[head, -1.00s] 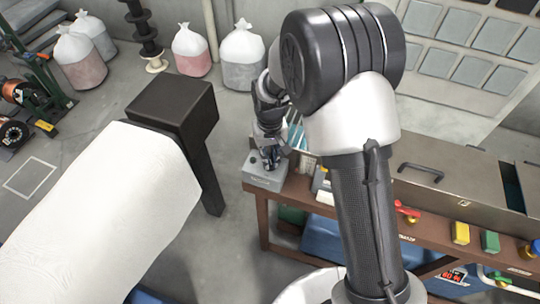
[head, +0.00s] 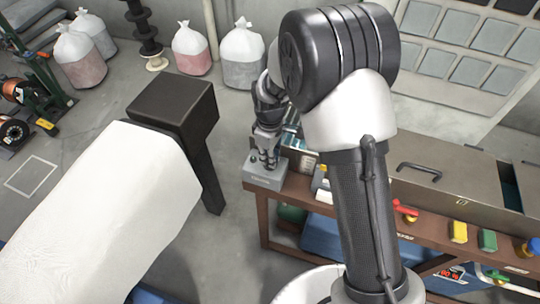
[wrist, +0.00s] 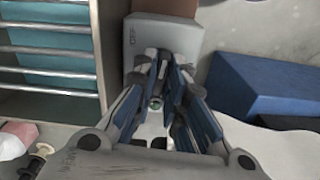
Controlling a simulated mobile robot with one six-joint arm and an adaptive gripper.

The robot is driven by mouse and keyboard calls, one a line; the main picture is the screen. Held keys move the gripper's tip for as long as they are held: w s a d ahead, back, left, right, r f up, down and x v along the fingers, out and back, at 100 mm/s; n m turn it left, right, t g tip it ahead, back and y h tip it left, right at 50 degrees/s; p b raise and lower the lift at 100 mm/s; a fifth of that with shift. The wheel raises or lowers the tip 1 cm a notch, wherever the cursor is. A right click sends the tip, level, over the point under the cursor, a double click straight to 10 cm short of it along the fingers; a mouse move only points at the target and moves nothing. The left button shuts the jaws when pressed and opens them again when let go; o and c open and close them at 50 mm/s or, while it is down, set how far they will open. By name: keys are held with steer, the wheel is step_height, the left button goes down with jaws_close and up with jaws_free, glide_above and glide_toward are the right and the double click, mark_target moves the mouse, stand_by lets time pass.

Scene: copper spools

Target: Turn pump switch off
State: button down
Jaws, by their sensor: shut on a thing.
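A grey switch box (head: 264,180) sits on the left end of the brown workbench. It also shows in the wrist view (wrist: 143,35). My gripper (head: 266,163) points down onto the box's top. In the wrist view my gripper's fingers (wrist: 163,62) are close together over the box, shut on the pump switch, which they mostly hide. A small green round part (wrist: 156,103) shows between the fingers. I cannot make out the switch's position.
A teal drawer cabinet (wrist: 50,60) stands beside the box in the wrist view, with a blue block (wrist: 265,85) on the other side. The bench (head: 345,222) carries a metal toolbox (head: 455,185), a red valve handle (head: 404,209) and yellow and green blocks. A black post with a white-covered form stands at left.

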steer(key=shift+n, duration=0.5)
stand_by(0.3)
steer(key=c, duration=1.6)
jaws_free()
steer(key=shift+c, duration=0.2)
step_height(320, 180, up, 12)
